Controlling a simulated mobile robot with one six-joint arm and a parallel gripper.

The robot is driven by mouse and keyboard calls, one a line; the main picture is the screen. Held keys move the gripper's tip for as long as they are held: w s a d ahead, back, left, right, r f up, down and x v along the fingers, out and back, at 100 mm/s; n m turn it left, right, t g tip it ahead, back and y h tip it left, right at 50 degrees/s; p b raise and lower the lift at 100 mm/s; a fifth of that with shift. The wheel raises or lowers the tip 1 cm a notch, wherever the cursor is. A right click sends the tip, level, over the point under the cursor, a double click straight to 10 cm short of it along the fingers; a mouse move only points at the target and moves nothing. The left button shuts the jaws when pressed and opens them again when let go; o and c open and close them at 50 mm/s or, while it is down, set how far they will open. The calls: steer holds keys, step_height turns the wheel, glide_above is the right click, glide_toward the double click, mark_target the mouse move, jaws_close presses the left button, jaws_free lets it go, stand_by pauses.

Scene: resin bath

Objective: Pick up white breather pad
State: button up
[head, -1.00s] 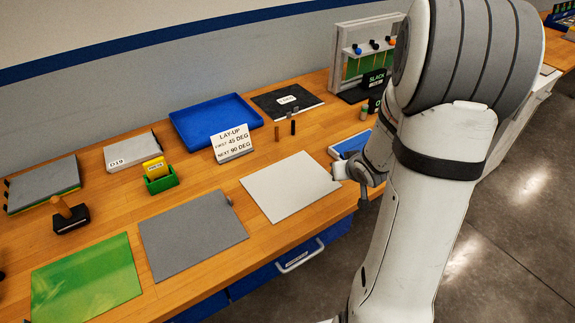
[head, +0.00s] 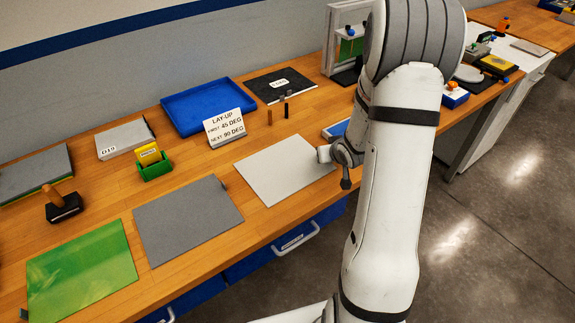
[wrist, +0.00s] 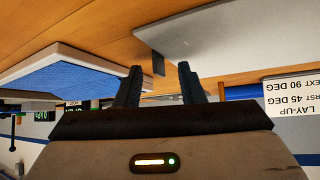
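A flat white sheet (head: 283,170), the thing that best fits the white breather pad, lies on the wooden bench right of the grey sheet. Its right corner is close behind my arm's wrist in the head view. In the wrist view a pale sheet (wrist: 235,35) with a dark clip at its corner lies beyond the fingers; I take it to be the same sheet. My gripper (wrist: 158,78) is open, with nothing between its two fingers, and apart from the sheet. In the head view my wrist hides the fingers.
A white-rimmed tray with a blue inside (wrist: 68,75) is close to the fingers. A lay-up sign (head: 224,128), blue tray (head: 209,106), grey sheet (head: 187,218), green sheet (head: 82,268) and green holder (head: 154,170) stand along the bench. A rack (head: 333,48) is behind my arm.

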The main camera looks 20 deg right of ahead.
steer(key=shift+c, duration=0.3)
jaws_close()
steer(key=shift+r, duration=0.1)
step_height(320, 180, up, 10)
steer(key=p, duration=0.3)
steer(key=shift+p, duration=0.35)
